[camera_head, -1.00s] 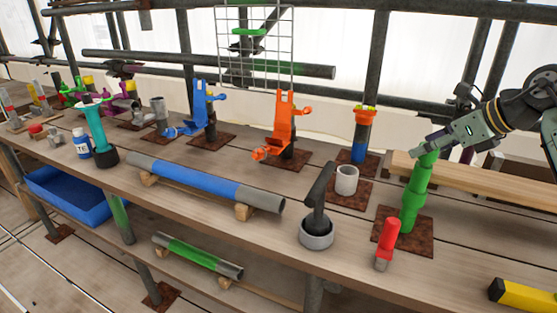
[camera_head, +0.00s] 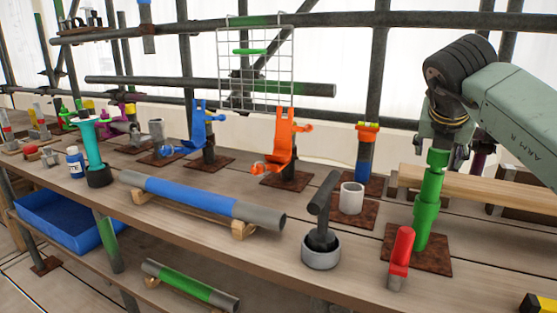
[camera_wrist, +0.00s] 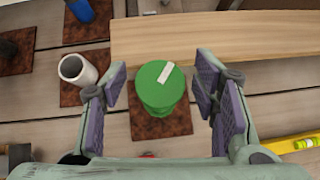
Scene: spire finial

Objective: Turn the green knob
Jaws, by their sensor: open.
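The green knob (camera_head: 437,159) is the top piece of a green stepped post (camera_head: 428,207) that stands upright on a rusty square plate (camera_head: 400,245). In the wrist view the knob (camera_wrist: 160,84) shows from above as a round green top with a white mark on it. My gripper (camera_head: 441,150) points down over the post in the head view. In the wrist view my gripper (camera_wrist: 160,82) is open, with one purple-padded finger on each side of the knob and a gap on both sides. Whether the fingertips reach down to the knob's height is hard to tell.
A red-handled tool (camera_head: 400,255) stands close in front of the post. A wooden plank (camera_head: 500,186) lies behind it. A yellow level (camera_wrist: 292,144) lies to the right.

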